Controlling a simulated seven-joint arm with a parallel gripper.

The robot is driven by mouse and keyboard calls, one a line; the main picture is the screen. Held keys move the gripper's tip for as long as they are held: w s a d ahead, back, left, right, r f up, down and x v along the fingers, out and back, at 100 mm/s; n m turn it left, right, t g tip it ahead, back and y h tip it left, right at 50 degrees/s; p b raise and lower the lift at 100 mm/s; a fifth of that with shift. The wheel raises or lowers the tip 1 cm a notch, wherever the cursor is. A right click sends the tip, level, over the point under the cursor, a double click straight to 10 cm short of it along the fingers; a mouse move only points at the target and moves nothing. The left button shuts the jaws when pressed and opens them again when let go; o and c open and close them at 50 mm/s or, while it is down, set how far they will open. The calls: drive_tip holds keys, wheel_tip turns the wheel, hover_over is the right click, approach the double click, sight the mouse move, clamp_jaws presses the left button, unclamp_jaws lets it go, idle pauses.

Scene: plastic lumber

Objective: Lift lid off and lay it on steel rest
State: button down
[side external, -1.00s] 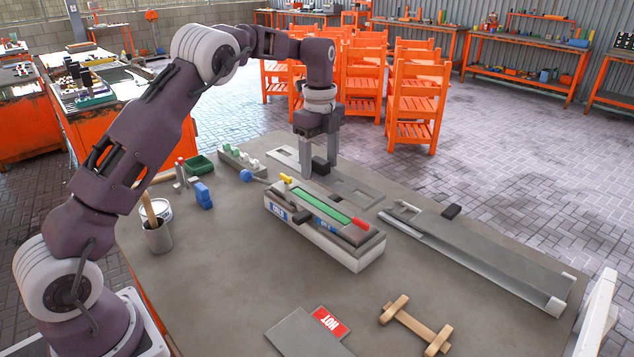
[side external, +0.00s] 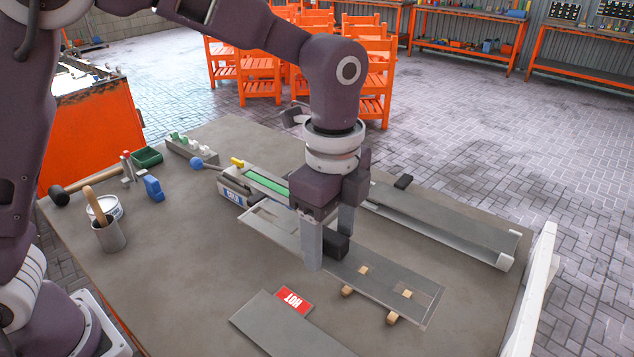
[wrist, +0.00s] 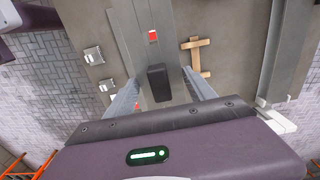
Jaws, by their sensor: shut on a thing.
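My gripper (side external: 328,248) is shut on the black handle (side external: 335,246) of the lid, a long thin grey plate (side external: 385,281) with openings. The handle also shows between the fingers in the wrist view (wrist: 157,82). The lid appears held level and off the grey mould box (side external: 234,193), whose green strip (side external: 267,183) is exposed. In the side view the lid covers part of a wooden H-shaped piece (side external: 348,291); I cannot tell its height above it. A flat grey plate (side external: 275,328) has a red HOT label (side external: 293,299). I cannot tell which surface is the steel rest.
A long grey metal channel (side external: 455,231) with a black block (side external: 403,181) lies along the far right. The front left table is clear.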

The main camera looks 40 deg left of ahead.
drive_tip(key=s+d, duration=0.4)
drive_tip(key=s, duration=0.3)
wheel_tip(320, 180, down, 10)
drive_tip(key=shift+a+r, duration=0.25)
drive_tip(key=shift+a, duration=0.05)
drive_tip(key=shift+f, duration=3.35)
drive_tip(key=shift+f, duration=0.65)
drive_tip(key=shift+c, duration=1.2)
unclamp_jaws()
drive_tip(key=shift+o, duration=0.2)
